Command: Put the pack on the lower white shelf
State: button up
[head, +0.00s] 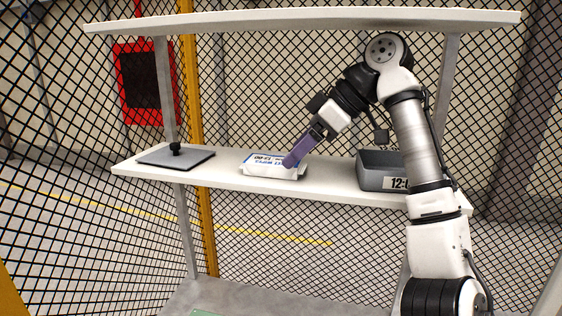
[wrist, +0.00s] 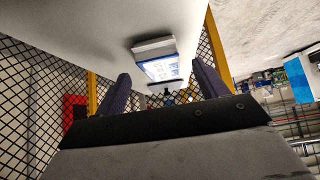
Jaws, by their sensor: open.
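The pack (head: 262,170), white with blue print, lies flat on the lower white shelf (head: 225,180), near its middle. My gripper (head: 291,162) has purple fingers and reaches down from the upper right to the pack's right end. In the head view the fingers overlap part of the pack. In the wrist view the fingers are spread apart, and the pack (wrist: 158,64) shows beyond and between their tips, resting on the white shelf surface (wrist: 100,30). Nothing is held between the fingers. I cannot tell whether a finger touches the pack.
A dark flat plate with a black knob (head: 176,157) lies on the shelf's left. A grey bin (head: 378,170) with a label stands on its right, partly behind my arm. An upper white shelf (head: 290,21) spans above. Bare shelf lies on both sides of the pack.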

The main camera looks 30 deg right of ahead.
jog(key=s+d, duration=0.6)
jog(key=s, duration=0.1)
jog(key=shift+s+d, duration=0.15)
jog(key=shift+d, duration=0.15)
jog(key=shift+a, duration=0.1)
